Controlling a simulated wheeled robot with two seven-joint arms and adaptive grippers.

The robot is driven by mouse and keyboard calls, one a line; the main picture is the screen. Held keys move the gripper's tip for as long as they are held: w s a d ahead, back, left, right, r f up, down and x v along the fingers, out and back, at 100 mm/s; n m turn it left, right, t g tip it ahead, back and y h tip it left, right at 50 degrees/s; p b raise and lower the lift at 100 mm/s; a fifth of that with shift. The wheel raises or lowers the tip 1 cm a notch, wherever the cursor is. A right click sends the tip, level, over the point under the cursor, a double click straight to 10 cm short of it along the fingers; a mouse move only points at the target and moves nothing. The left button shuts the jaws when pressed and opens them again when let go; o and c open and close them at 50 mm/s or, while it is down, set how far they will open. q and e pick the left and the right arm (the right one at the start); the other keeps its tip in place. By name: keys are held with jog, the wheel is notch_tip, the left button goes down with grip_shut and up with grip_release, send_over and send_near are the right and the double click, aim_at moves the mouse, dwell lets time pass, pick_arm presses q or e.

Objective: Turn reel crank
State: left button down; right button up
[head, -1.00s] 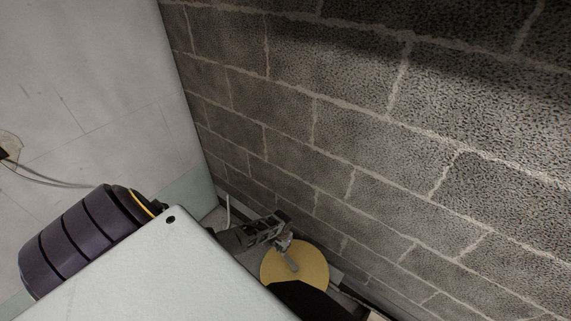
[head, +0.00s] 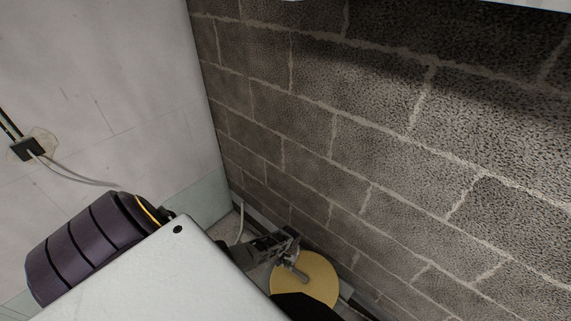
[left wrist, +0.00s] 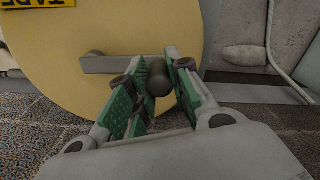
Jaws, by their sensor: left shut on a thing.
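The yellow reel (head: 318,284) stands low beside the block wall in the head view. Its round yellow face (left wrist: 60,80) fills the upper left of the left wrist view. A grey crank arm (left wrist: 103,64) runs across the face to a dark round knob (left wrist: 159,80). My left gripper (head: 291,240) is at the crank in the head view. In the left wrist view its green-padded fingers (left wrist: 158,86) are on both sides of the knob, shut on it. The right gripper is in neither view.
A block wall (head: 400,130) rises behind the reel. A pale wall (head: 110,90) with a small black box (head: 28,149) and cable is at left. In the left wrist view, a cable (left wrist: 269,40) hangs to the right of the reel over a grey wall.

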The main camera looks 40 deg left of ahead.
pick_arm(q)
jog(key=shift+s+p, duration=0.4)
jog(key=shift+s, duration=0.35)
jog(key=shift+s+f, duration=0.1)
jog(key=c, duration=1.3)
grip_release()
jog(key=shift+o, duration=0.2)
jog(key=shift+d, duration=0.1)
jog(key=shift+r, duration=0.25)
jog(key=shift+w+r, duration=0.2)
jog(key=shift+r, duration=0.1)
notch_tip(320, 180, up, 11)
jog(key=shift+s, duration=0.1)
